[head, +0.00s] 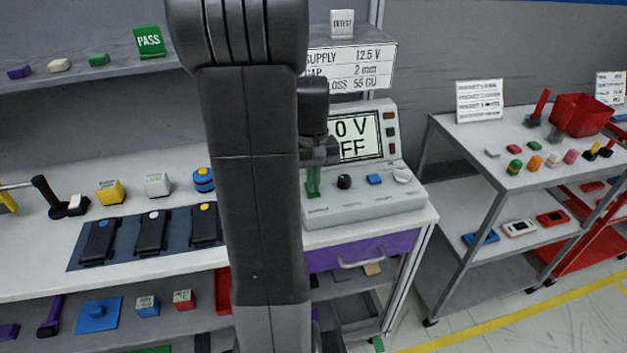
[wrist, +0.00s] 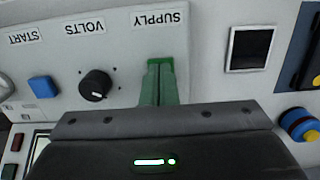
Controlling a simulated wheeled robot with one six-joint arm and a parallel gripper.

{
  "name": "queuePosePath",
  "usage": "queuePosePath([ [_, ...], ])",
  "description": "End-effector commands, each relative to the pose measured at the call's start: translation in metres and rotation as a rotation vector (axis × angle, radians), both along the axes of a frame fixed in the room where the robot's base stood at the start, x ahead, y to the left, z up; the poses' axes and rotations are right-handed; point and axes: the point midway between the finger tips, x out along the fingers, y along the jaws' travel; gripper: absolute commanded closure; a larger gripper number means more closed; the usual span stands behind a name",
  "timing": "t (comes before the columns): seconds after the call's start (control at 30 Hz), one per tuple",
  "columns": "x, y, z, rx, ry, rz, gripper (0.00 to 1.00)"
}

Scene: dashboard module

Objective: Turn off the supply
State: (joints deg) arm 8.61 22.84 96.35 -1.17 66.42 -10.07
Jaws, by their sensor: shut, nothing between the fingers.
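The supply unit (head: 350,207) is a light grey console on the bench, with a display (head: 357,137) whose visible part reads "0 V" and "FF"; my arm hides its left edge. My gripper (head: 313,190) is shut and empty, pointing down at the left of the console's panel. In the wrist view its green fingers (wrist: 160,66) are together just below the SUPPLY label (wrist: 158,19). The supply switch itself is not clearly visible, likely hidden by the fingers. I cannot tell whether they touch it. The black VOLTS knob (wrist: 95,85) is beside them.
A blue START button (wrist: 43,87) lies beyond the knob. A spec sign (head: 347,68) stands behind the console. Black devices on a blue mat (head: 76,257) lie left of my arm. A trolley (head: 470,150) with small parts and a red bin (head: 580,113) stands right.

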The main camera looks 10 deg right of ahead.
Motion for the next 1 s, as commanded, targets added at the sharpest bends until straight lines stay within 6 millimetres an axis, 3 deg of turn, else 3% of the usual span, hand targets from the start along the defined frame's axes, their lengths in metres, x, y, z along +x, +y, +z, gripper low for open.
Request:
queuePosePath([
  [0.23, 0.013, 0.002, -0.003, 0.004, -0.001, 0.000, 1.00],
  [0.63, 0.014, 0.002, -0.001, 0.003, -0.002, 0.000, 1.00],
  [0.77, 0.014, 0.002, 0.010, 0.003, -0.003, 0.000, 1.00],
  [1.0, 0.014, 0.005, 0.046, 0.001, -0.006, 0.000, 1.00],
])
